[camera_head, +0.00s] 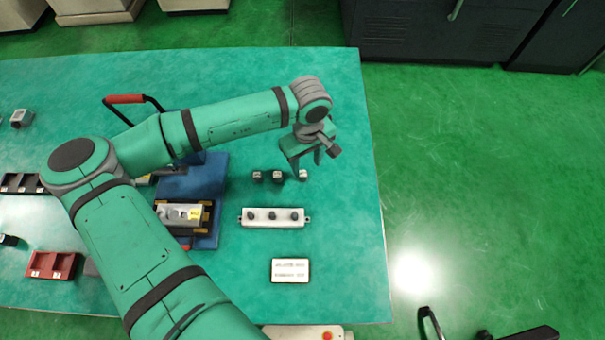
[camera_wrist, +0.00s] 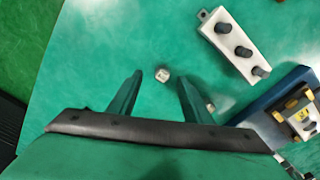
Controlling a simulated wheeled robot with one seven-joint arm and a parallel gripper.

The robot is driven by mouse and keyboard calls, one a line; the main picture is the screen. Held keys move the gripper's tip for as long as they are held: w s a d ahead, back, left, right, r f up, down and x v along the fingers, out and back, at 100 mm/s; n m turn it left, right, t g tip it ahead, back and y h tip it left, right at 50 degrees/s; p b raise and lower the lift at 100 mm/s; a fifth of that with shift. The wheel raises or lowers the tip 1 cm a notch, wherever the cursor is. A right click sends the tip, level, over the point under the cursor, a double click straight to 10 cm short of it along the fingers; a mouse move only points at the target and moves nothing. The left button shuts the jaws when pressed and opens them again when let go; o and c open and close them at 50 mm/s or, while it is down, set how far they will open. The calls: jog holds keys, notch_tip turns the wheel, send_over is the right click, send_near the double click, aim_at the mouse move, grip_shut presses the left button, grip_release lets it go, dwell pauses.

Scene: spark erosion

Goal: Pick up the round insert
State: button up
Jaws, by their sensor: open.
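Three small grey inserts stand in a row on the green table: a left one (camera_head: 257,175), a middle one (camera_head: 278,176) and a right one (camera_head: 302,175). They are too small to tell surely which is round. My gripper (camera_head: 306,164) is open and empty, pointing down above the right insert. In the wrist view a pale-topped insert (camera_wrist: 162,75) shows between and slightly beyond the fingertips (camera_wrist: 160,84), apart from both. A second insert (camera_wrist: 210,107) is beside the right finger, partly hidden. The third is not visible there.
A white block with several dark knobs (camera_head: 262,218) lies in front of the inserts. A blue fixture (camera_head: 205,178) holding a metal part stands left. A white label plate (camera_head: 290,270) lies nearer the front. The table is clear right of the inserts.

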aim_at(303, 174)
jog(key=shift+w+a+f, duration=0.1)
jog(key=shift+a+f, duration=0.05)
jog(key=shift+f, duration=0.75)
jog(key=shift+w+a+f, duration=0.1)
jog(key=shift+a+f, duration=0.05)
jog(key=shift+f, duration=0.7)
jog(key=shift+a+f, duration=0.15)
jog(key=shift+f, duration=0.75)
jog(key=shift+c, duration=0.3)
grip_shut()
jog(key=shift+r, duration=0.1)
